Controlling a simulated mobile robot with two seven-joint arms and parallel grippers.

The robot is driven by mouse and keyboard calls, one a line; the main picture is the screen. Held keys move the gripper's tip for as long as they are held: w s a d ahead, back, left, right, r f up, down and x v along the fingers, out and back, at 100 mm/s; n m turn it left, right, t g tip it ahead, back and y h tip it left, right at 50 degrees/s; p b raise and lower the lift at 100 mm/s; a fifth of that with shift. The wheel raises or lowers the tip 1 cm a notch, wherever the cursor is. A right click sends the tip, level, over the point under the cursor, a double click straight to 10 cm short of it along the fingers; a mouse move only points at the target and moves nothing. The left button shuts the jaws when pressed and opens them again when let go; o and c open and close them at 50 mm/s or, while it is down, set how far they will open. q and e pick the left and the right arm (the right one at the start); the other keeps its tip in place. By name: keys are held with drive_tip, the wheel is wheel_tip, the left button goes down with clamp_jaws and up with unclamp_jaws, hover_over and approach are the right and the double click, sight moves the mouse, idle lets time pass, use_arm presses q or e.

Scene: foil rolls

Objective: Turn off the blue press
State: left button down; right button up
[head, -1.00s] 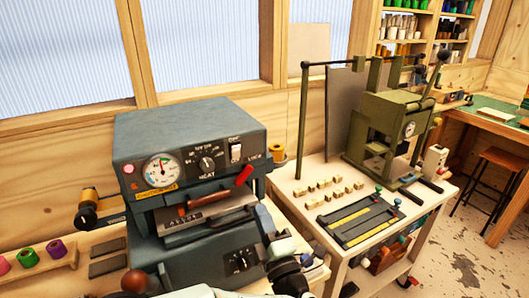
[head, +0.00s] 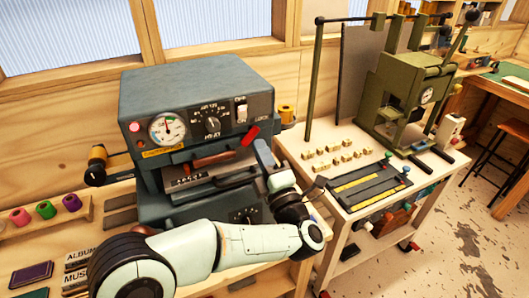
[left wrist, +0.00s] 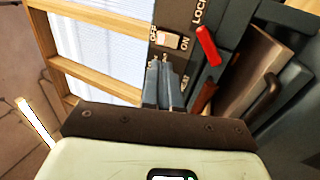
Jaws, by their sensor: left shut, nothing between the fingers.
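The blue press (head: 190,95) is a blue-grey box on the wooden bench, with a dial, a HEAT knob and a white power switch (head: 241,108) at its upper right front. A red LOCK lever (head: 250,136) sits below the switch. My left gripper (head: 262,146) is shut and empty, its fingers pointing up just right of the LOCK lever. In the left wrist view, the closed fingertips (left wrist: 165,62) are just short of the switch (left wrist: 169,38), marked OFF and ON; contact is unclear. I cannot tell which way the switch is set. My right gripper is out of view.
An olive-green press (head: 405,95) stands on a cart to the right, with small brass blocks (head: 340,155) on its top. Foil rolls (head: 45,209) sit at the left. A brown-handled drawer (head: 212,160) is on the press front. Labelled plates lie front left.

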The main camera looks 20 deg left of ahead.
sight(242, 109)
use_arm(q)
drive_tip(key=p+x, duration=0.3)
drive_tip(key=x, duration=0.5)
drive_tip(key=shift+w+a+r, duration=0.1)
drive_tip(key=shift+w+r, duration=0.05)
drive_tip(key=shift+r, duration=0.1)
drive_tip(key=shift+w+a+r, duration=0.1)
drive_tip(key=shift+w+a, duration=0.35)
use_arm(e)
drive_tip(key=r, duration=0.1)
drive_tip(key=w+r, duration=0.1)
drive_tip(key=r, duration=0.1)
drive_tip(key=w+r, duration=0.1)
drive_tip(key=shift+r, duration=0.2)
use_arm(q)
drive_tip(key=shift+a+r+h, duration=0.2)
drive_tip(key=shift+h, duration=0.1)
